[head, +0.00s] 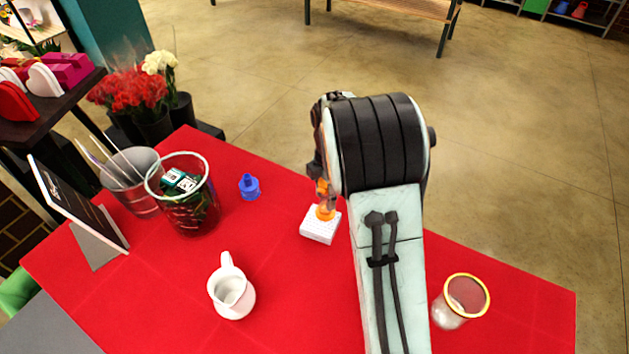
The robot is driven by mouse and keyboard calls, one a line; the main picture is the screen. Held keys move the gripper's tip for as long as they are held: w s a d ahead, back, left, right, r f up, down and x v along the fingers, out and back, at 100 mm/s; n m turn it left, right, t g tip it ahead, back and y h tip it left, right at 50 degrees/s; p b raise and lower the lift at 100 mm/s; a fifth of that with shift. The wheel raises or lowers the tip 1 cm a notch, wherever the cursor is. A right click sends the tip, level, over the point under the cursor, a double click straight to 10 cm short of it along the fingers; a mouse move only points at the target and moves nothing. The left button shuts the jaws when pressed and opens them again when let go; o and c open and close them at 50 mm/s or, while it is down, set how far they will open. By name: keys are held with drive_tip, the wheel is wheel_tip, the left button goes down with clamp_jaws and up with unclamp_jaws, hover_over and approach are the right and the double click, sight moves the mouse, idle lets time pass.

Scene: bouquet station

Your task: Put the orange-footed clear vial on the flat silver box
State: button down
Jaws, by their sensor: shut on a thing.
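The flat silver box (320,226) lies on the red table, left of my arm. It looks pale, with a dotted top. The orange foot of the clear vial (325,212) shows at the far edge of the box's top in this view. I cannot tell whether it touches the box or is just above it. My gripper (323,188) is shut on the vial, which is roughly upright. My arm hides most of the gripper, and the vial's clear body is hard to make out.
A blue bottle-like piece (249,187) stands left of the box. A white mug (231,288) is nearer. A clear yellow-rimmed jar (461,300) stands right of my arm. A glass container (186,200), metal bucket (133,180) and sign (75,210) crowd the left.

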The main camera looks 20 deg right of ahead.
sight(322, 204)
drive_tip(key=shift+w+d+f, duration=0.1)
drive_tip(key=shift+w+f, duration=0.5)
drive_tip(key=shift+f, duration=0.65)
drive_tip(key=shift+w+f, duration=0.6)
drive_tip(key=shift+f, duration=0.6)
drive_tip(key=shift+w+d+f, duration=0.1)
drive_tip(key=shift+w+f, duration=0.5)
drive_tip(key=shift+f, duration=0.65)
drive_tip(key=shift+f, duration=0.1)
drive_tip(key=c, duration=0.8)
unclamp_jaws()
drive_tip(key=shift+f, duration=0.1)
drive_tip(key=shift+o, duration=0.2)
